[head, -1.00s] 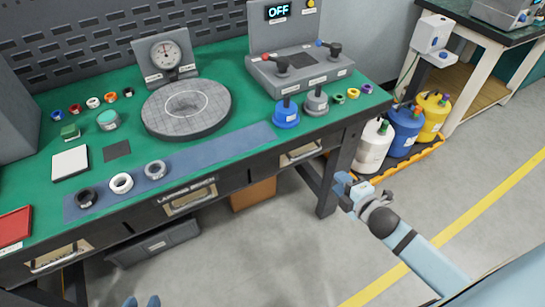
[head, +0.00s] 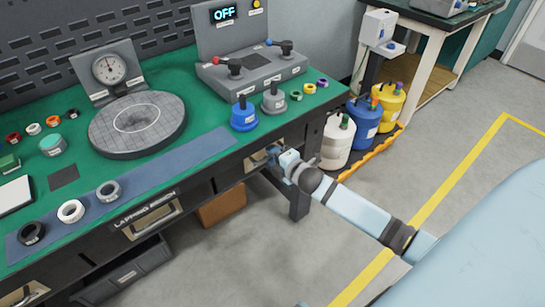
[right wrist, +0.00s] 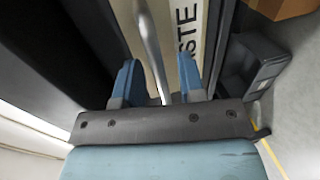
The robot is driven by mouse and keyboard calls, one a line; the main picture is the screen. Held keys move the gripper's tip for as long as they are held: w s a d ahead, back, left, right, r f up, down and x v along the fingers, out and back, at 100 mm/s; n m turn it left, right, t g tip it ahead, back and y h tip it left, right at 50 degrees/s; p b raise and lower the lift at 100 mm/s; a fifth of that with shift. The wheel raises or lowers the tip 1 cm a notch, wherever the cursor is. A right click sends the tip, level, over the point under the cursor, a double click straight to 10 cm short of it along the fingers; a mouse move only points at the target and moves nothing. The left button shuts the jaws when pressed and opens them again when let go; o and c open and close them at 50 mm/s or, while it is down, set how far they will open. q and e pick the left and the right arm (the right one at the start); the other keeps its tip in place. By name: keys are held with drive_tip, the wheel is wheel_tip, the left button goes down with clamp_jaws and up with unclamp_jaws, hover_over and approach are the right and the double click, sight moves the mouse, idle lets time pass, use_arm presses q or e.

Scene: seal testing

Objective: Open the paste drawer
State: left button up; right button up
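The paste drawer (head: 256,159) is at the right end of the bench front and looks closed. In the right wrist view its label (right wrist: 190,38) shows the letters "STE". My right gripper (head: 274,156) is at this drawer front, hiding part of it. In the right wrist view its two blue fingertips (right wrist: 157,80) stand apart on either side of the metal handle bar (right wrist: 150,42). Gaps show between the bar and both fingers, so the gripper is open around the handle. My left gripper is not in view.
Other drawers sit left along the bench, including the middle drawer (head: 152,219). A bench leg (head: 299,204) stands below my right gripper. White, blue and yellow containers (head: 365,121) stand on a tray to the right. The floor in front is clear.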

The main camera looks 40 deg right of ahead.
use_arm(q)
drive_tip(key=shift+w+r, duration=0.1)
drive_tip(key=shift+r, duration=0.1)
use_arm(e)
drive_tip(key=shift+w+f, duration=0.1)
drive_tip(key=shift+w, duration=0.3)
clamp_jaws()
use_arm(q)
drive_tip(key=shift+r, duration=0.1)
use_arm(e)
drive_tip(key=shift+s, duration=0.1)
